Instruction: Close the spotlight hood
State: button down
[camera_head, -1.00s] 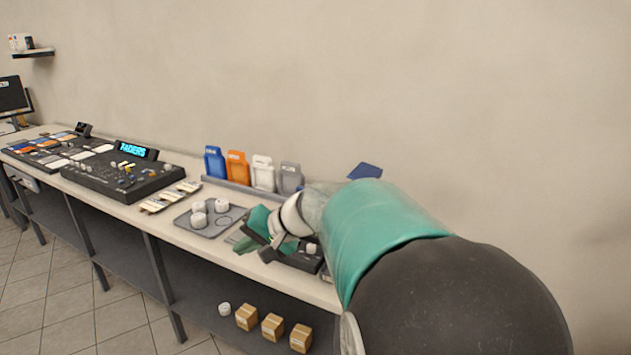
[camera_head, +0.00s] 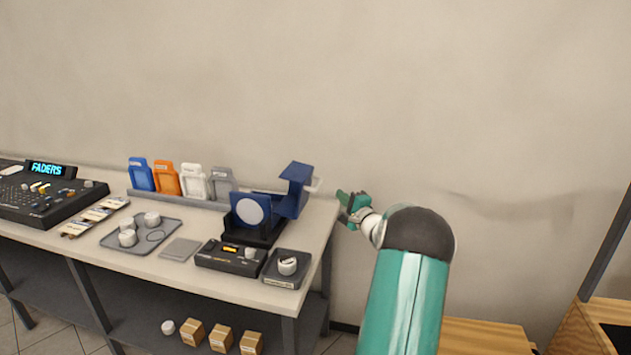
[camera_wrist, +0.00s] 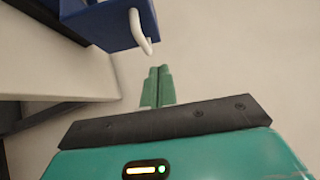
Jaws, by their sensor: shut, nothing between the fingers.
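The blue spotlight (camera_head: 250,211) stands on a black base near the right end of the bench, its round white lens facing front. Its blue hood (camera_head: 297,188) stands swung out on the right side, so the lens is uncovered. A white handle (camera_head: 315,186) sticks out from the hood's right side. My gripper (camera_head: 346,202) is right of the hood, just past the bench end, apart from the handle. In the wrist view my gripper's green fingers (camera_wrist: 159,80) are together and empty. The hood (camera_wrist: 105,20) and its curved handle (camera_wrist: 141,35) show above and left of the fingertips.
A small black control box (camera_head: 232,257) and a knob box (camera_head: 287,268) sit in front of the spotlight. A tray (camera_head: 120,238) with white pieces lies left. Coloured holders (camera_head: 181,180) stand along the back. Right of the bench end there is free room before the wall.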

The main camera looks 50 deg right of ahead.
aim_at(316, 186)
jog(key=x, duration=0.4)
jog(key=a+x, duration=0.1)
jog(key=x, duration=0.3)
jog(key=w+a+x, duration=0.1)
jog(key=x, duration=0.3)
jog(key=shift+s+a+r, duration=0.1)
jog(key=shift+a+r, duration=0.1)
jog(key=shift+a, duration=0.15)
jog(key=shift+r, duration=0.1)
